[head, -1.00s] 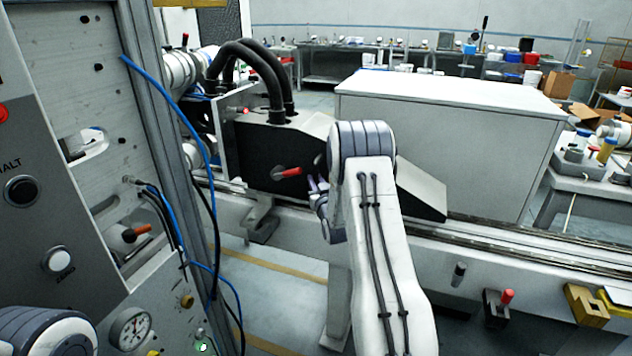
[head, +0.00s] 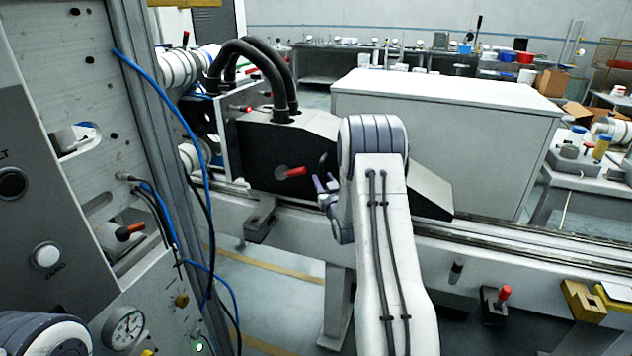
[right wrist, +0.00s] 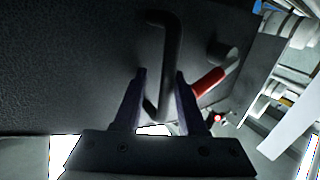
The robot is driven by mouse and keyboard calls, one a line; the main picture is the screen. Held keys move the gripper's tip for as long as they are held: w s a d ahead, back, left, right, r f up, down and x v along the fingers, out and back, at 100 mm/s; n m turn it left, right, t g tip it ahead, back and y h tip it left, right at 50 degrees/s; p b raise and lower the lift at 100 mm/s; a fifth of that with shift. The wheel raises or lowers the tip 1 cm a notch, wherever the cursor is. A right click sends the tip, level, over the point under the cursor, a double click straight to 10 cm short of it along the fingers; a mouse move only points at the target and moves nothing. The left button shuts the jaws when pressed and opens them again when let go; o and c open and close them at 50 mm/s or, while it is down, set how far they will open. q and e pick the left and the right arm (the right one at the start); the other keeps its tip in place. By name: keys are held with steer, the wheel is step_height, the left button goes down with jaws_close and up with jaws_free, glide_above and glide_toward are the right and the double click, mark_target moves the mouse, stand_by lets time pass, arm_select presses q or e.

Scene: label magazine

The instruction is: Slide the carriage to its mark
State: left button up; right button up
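The carriage (head: 276,148) is a black housing with a grey sloping top, sitting on the long rail. Two thick black hoses rise from its top, and a red-tipped lever (head: 296,172) sticks out of its front face. A dark bar handle (head: 322,163) on that face is partly hidden in the head view. My right gripper (head: 326,184) is at the handle. In the right wrist view its fingers (right wrist: 160,75) stand apart on either side of the handle (right wrist: 168,85), with gaps visible. My left gripper is out of view. I cannot make out the mark.
The rail (head: 500,245) runs on to the right, its top clear there. A small red-knobbed lever (head: 504,293) and a brass-coloured block (head: 582,300) are on its front side. A grey control panel (head: 60,200) with cables fills the left. A large grey cabinet (head: 440,140) stands behind.

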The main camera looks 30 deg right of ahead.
steer(key=shift+w+a+r, duration=0.1)
steer(key=shift+a, duration=0.25)
steer(key=shift+w+a, duration=0.2)
steer(key=shift+w, duration=0.05)
steer(key=shift+s+d, duration=0.15)
steer(key=shift+s, duration=0.45)
steer(key=b+v, duration=0.2)
steer(key=v, duration=0.7)
steer(key=shift+s+a, duration=0.2)
steer(key=shift+a, duration=0.05)
